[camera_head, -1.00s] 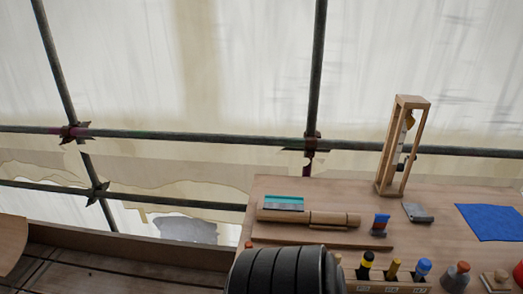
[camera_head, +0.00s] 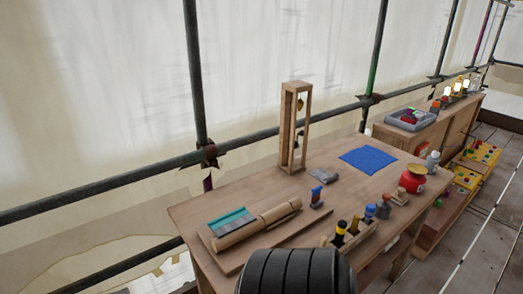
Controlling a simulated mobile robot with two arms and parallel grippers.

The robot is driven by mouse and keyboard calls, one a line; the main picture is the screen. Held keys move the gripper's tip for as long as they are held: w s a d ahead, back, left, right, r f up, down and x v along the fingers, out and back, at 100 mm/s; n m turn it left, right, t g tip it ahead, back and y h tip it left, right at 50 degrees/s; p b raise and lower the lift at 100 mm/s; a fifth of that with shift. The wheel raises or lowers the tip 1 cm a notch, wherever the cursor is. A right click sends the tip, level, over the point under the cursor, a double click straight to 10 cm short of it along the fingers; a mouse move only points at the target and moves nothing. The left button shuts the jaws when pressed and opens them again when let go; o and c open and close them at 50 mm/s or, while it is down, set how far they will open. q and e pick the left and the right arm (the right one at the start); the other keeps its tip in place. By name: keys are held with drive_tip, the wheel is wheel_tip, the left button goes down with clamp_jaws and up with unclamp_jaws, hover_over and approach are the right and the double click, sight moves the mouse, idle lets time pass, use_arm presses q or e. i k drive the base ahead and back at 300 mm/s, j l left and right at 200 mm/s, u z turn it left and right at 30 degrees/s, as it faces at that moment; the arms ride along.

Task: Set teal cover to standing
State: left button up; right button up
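A teal strip (camera_head: 231,219), which looks like the teal cover, lies flat at the left end of the wooden workbench. It sits along the back of a grey flat piece, next to a wooden cylinder (camera_head: 257,225) on a thin wooden board (camera_head: 282,236). I cannot tell whether it is attached to the grey piece. Neither of my grippers is in view. A black ribbed part, likely mine, fills the bottom middle and hides the bench's front edge there.
A tall wooden frame (camera_head: 286,135) stands at the back of the workbench (camera_head: 190,211). A blue cloth (camera_head: 367,160), a red pot (camera_head: 413,180) and a rack of coloured-top tools (camera_head: 350,238) are on it. A second bench (camera_head: 398,133) with a grey tray (camera_head: 410,120) stands beyond.

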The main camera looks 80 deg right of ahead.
sight(223, 226)
drive_tip(key=i+z, duration=0.2)
drive_tip(key=z, duration=0.3)
drive_tip(key=i+z, duration=0.2)
drive_tip(key=z, duration=0.3)
drive_tip(key=i+j+z, duration=0.1)
drive_tip(key=z, duration=0.4)
drive_tip(key=i+j+z, duration=0.2)
drive_tip(key=z, duration=0.25)
drive_tip(key=i+j+z, duration=0.15)
drive_tip(key=z, duration=0.35)
drive_tip(key=j, duration=0.1)
